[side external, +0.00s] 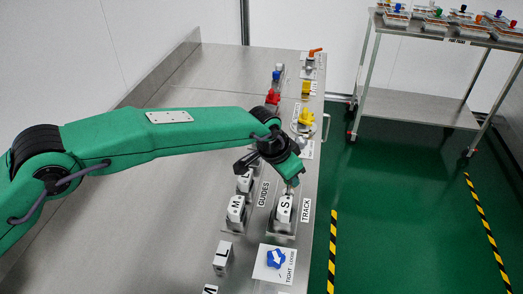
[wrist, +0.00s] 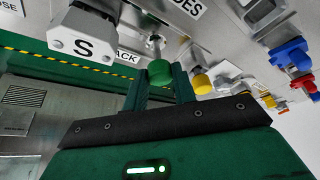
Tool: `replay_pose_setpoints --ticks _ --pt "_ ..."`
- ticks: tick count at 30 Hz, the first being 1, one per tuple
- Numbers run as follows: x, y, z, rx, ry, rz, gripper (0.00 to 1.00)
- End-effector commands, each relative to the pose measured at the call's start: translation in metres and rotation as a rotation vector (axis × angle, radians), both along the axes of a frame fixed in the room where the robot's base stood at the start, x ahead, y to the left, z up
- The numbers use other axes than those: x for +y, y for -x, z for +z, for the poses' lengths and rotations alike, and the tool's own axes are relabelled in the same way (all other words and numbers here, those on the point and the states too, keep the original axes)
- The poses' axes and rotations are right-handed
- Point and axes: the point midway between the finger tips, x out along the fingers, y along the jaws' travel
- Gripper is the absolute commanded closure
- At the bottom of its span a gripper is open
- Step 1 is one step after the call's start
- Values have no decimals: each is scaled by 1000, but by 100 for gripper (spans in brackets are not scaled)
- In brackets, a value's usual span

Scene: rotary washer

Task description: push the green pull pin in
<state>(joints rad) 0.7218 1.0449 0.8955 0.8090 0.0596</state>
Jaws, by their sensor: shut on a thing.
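The green pull pin (wrist: 159,72) shows in the wrist view as a round green knob on a short metal shaft. The two dark green fingers of my gripper (wrist: 160,86) stand on either side of the knob and are shut on it. In the side external view my gripper (side external: 291,181) is just behind the S block (side external: 284,209). The pin is mostly hidden by the gripper there, so I cannot tell how far out it stands.
A white block marked M (side external: 236,210) stands left of the S block. A blue knob on a white plate (side external: 276,258) is in front. Yellow knobs (side external: 306,116) and a red fixture (side external: 272,97) line the bench behind. A cart (side external: 419,98) stands apart on the green floor.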

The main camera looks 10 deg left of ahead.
Motion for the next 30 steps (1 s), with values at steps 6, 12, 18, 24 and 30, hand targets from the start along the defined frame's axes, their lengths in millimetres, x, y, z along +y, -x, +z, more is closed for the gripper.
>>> replay_pose_setpoints --ticks 6,12,18,24,30 --pt "1 -1 -22 1 -1 2 100" --pt "1 -1 -23 1 -1 2 100" --pt "1 -1 -22 1 -1 2 52" --pt "1 -1 -21 0 0 1 52" --pt "1 1 -17 0 1 1 52"
